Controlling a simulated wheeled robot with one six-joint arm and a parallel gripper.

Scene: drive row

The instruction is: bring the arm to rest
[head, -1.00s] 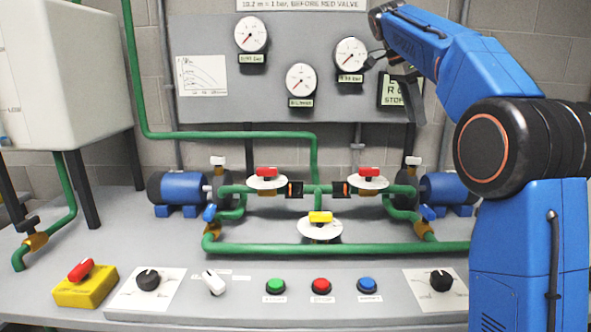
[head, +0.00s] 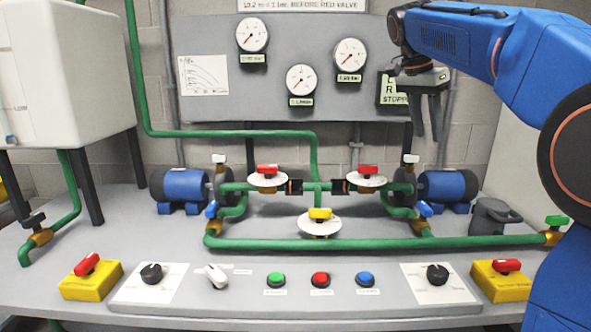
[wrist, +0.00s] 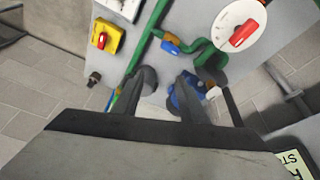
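My blue arm (head: 460,35) reaches in from the right of the head view, its forearm stretched left across the upper right. My gripper (head: 427,128) hangs from its end, fingers pointing down, in front of the right part of the grey gauge panel (head: 225,95) and above the right blue pump (head: 445,188). In the wrist view my gripper (wrist: 166,76) shows two dark fingers apart with nothing between them. It touches nothing that I can see. The gripper partly covers a sign (head: 392,90) on the panel.
Green pipes (head: 330,244) with red and yellow valve handles run over the grey bench. Several buttons, knobs (head: 437,274) and yellow switch boxes (head: 500,284) line its front. A white tank (head: 65,75) stands at left, a grey jug (head: 492,217) at right. Free air surrounds the gripper.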

